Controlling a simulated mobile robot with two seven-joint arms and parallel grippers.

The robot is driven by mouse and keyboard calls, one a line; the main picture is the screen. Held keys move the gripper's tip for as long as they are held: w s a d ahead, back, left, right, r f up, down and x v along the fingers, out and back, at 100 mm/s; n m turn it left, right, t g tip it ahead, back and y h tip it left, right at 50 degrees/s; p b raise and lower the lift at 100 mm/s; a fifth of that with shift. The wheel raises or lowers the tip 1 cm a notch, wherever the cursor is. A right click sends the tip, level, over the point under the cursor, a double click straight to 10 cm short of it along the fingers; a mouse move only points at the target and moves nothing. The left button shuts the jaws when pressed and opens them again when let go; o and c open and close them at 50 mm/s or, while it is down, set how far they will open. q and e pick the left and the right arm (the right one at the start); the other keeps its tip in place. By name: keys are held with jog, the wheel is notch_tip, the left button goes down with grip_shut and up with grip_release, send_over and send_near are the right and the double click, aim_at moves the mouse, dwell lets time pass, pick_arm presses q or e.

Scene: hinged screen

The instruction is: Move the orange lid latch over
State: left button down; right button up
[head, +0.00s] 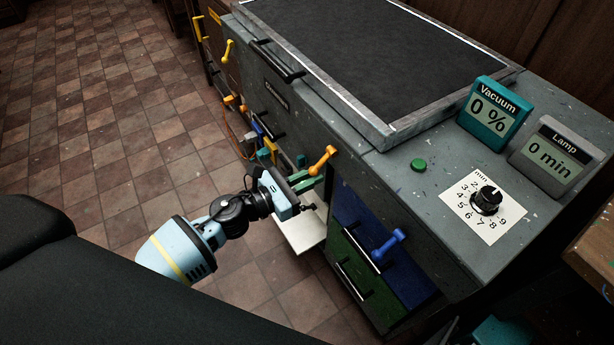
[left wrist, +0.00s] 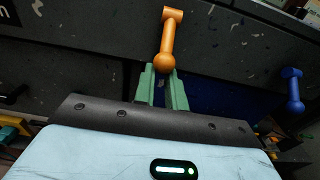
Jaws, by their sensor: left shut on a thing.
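The orange lid latch (head: 322,160) is a short lever on the upper front of the grey cabinet, just below the framed lid. In the left wrist view the orange latch (left wrist: 168,38) hangs down from its pivot, slightly tilted, with its round knob at the lower end. My left gripper (head: 312,176) comes from the lower left. Its green fingers (left wrist: 163,72) are shut on the latch at the knob end, one finger on each side. My right gripper is not in view.
The framed dark lid (head: 390,50) lies flat on the cabinet. A pale open panel (head: 301,232) sticks out below my gripper. A dial (head: 487,201) and two displays stand on top. The tiled floor at left is clear.

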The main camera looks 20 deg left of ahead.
pick_arm(q)
jog(key=shift+w+r, duration=0.1)
jog(key=shift+r, duration=0.1)
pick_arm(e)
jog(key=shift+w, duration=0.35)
pick_arm(q)
jog(key=shift+w+d+f+b, duration=0.45)
jog(key=shift+f+b, duration=0.15)
jog(key=shift+f, duration=0.1)
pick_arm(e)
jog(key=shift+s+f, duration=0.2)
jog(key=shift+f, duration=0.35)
pick_arm(q)
jog(key=c, duration=1.8)
grip_release()
jog(key=shift+o, duration=0.6)
jog(key=shift+a, duration=0.1)
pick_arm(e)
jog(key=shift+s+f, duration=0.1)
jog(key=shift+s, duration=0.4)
